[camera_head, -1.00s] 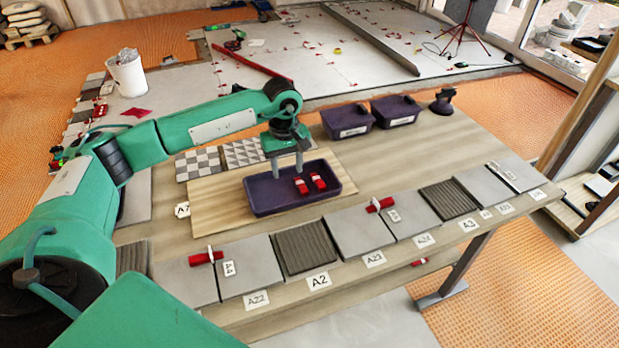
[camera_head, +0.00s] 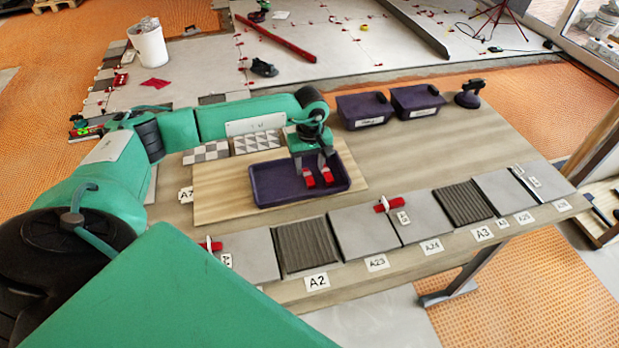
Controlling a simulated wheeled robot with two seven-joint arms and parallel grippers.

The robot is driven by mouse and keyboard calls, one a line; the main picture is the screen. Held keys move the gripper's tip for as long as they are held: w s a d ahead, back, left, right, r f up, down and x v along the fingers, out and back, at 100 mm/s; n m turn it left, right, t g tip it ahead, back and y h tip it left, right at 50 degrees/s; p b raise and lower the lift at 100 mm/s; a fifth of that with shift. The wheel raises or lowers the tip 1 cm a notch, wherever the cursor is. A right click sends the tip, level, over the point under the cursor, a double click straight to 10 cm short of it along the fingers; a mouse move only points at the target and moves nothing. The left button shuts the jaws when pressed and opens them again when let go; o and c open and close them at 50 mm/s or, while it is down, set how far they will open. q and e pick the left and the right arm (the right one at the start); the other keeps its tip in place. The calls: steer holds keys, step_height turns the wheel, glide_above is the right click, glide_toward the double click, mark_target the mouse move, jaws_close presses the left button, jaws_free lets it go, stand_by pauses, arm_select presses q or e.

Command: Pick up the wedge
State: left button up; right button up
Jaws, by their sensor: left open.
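Two small red wedges lie side by side in the dark purple tray (camera_head: 268,192), the left wedge (camera_head: 308,180) and the right wedge (camera_head: 328,178). My left gripper (camera_head: 313,174) points down over the tray with its jaws apart. Its fingers are right at the two wedges and partly cover them. I cannot tell whether they touch a wedge. My right gripper is not in view.
The tray sits on a wooden board (camera_head: 222,203). Grey tiles, some with red wedges in clips (camera_head: 386,206), line the table's front edge. The table's right rear is clear.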

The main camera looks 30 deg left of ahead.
mark_target(310, 179)
arm_select(q)
steer(key=shift+s+f, duration=0.1)
steer(key=shift+f, duration=0.25)
step_height(310, 179, down, 4)
steer(key=shift+f+p, duration=0.2)
steer(key=shift+p, duration=0.5)
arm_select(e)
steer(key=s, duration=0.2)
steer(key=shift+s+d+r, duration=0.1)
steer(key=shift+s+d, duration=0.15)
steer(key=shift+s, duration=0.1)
arm_select(q)
steer(key=shift+c, duration=0.4)
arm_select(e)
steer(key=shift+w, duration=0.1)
arm_select(q)
steer(key=c, duration=0.7)
jaws_close()
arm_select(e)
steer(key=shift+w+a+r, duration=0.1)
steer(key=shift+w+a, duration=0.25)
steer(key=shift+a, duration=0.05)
